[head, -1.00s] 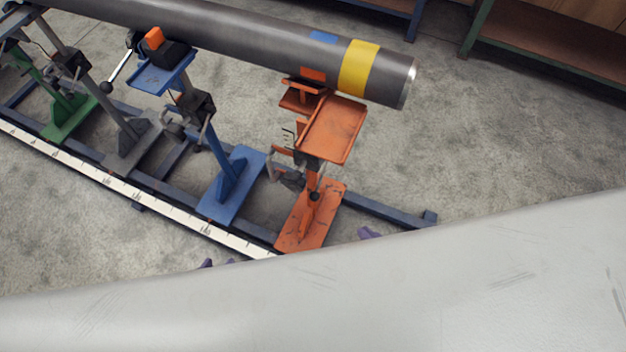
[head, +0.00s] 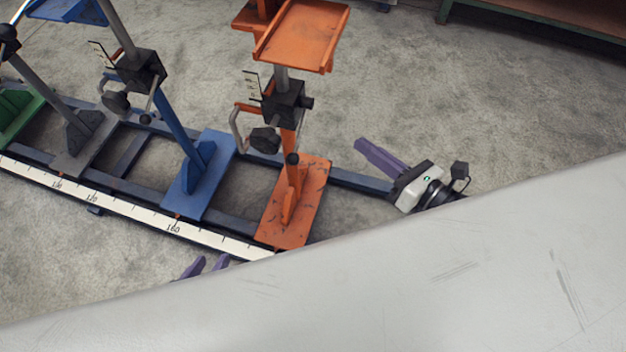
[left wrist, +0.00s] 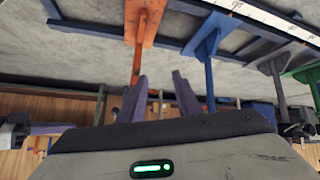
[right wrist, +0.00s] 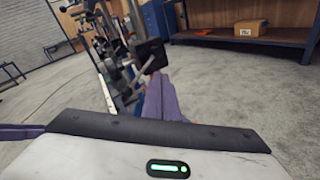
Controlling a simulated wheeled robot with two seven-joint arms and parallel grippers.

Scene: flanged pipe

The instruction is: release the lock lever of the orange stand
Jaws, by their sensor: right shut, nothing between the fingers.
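The orange stand (head: 291,205) is in the middle of the head view, with a black clamp block (head: 284,103) on its post.
A blue stand (head: 198,175), a grey stand (head: 85,140) and a green stand (head: 15,115) stand to the left. A white scale (head: 130,208) runs along the dark rail frame. A pale surface (head: 450,280) covers the lower head view.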

